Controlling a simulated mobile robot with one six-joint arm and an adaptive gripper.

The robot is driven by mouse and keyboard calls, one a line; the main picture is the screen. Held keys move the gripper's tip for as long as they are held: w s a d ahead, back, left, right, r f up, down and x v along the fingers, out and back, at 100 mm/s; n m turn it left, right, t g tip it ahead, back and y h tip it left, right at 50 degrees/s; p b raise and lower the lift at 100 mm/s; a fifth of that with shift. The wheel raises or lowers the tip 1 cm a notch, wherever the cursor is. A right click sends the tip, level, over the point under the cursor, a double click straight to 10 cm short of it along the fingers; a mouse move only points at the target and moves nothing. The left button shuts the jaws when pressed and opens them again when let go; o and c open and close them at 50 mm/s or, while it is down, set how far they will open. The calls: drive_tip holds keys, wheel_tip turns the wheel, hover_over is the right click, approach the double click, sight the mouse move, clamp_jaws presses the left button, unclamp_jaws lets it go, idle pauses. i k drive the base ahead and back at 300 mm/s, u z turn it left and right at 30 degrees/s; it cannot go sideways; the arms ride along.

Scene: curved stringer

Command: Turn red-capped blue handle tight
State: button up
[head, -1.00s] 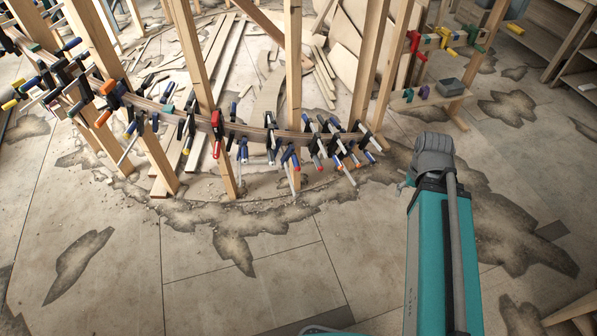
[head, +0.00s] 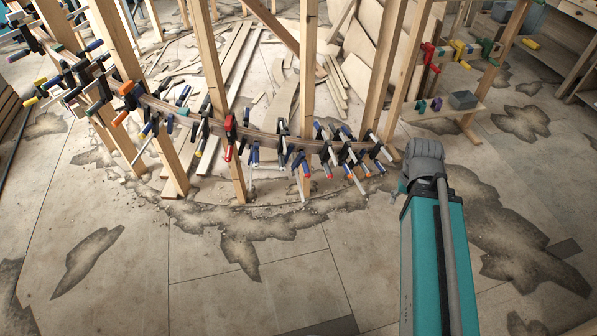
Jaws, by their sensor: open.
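A row of bar clamps sits along the curved wooden stringer (head: 262,138). Several clamps at its right end have blue handles. One blue handle with a red-orange cap (head: 305,170) hangs below the stringer, left of the right-hand cluster. Another red cap (head: 328,172) shows just right of it. Overlap and small size leave unclear which is the task's handle. My arm reaches up at the right, its grey joint right of the cluster and apart from it in the picture. The gripper's fingers are hidden behind the arm.
Wooden posts (head: 217,80) stand along the stringer. A red clamp (head: 229,137) is left of the cluster. The stained floor (head: 230,285) in front is clear.

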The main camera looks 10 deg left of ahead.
sight(306, 170)
drive_tip(key=u, duration=0.55)
drive_tip(key=k, duration=0.85)
drive_tip(key=z, duration=0.8)
drive_tip(key=i, duration=1)
drive_tip(key=u, duration=0.1)
